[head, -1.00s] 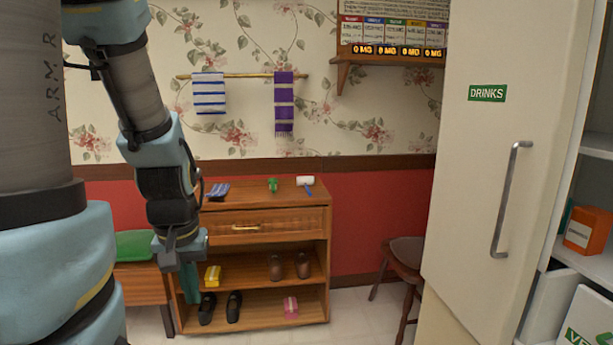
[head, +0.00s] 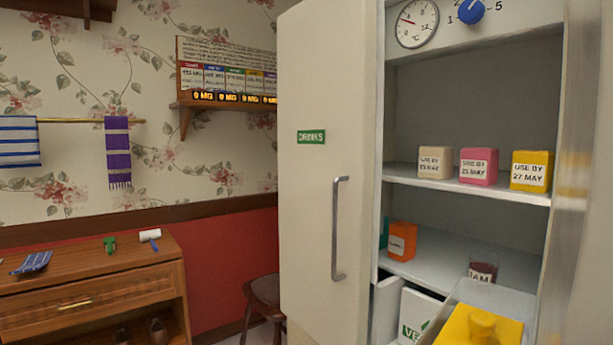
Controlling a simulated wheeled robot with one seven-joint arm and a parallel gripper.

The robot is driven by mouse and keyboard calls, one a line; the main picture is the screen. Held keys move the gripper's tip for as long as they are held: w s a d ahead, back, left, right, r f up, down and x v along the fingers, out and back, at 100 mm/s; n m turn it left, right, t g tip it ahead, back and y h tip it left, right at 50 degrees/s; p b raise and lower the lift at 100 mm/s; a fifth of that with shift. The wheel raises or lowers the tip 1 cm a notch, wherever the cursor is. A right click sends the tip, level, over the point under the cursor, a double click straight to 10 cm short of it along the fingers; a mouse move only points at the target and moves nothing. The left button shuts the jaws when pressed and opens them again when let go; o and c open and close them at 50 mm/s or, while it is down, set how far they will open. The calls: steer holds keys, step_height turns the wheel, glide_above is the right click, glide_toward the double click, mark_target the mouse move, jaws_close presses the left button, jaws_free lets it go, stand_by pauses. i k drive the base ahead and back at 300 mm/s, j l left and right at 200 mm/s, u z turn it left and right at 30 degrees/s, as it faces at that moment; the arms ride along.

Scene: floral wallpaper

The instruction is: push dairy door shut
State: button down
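No door labelled dairy shows in the head view. A tall cream door (head: 318,165) with a green DRINKS label and a vertical metal handle (head: 338,228) stands open at the left of the fridge. The fridge interior (head: 470,100) is open to view.
A shelf (head: 440,182) holds cream, pink and yellow boxes dated USE BY. Below are an orange carton (head: 402,240), a labelled glass (head: 483,268) and a white bin (head: 418,312). A stool (head: 264,292) and wooden cabinet (head: 95,290) stand left of the door.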

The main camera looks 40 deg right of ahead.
mark_target(576, 305)
steer(key=z, duration=0.4)
steer(key=k+j+z, duration=0.1)
steer(key=z, duration=0.35)
steer(key=k+z, duration=0.5)
steer(key=z, duration=0.35)
steer(key=k+l, duration=0.1)
steer(key=k, duration=0.15)
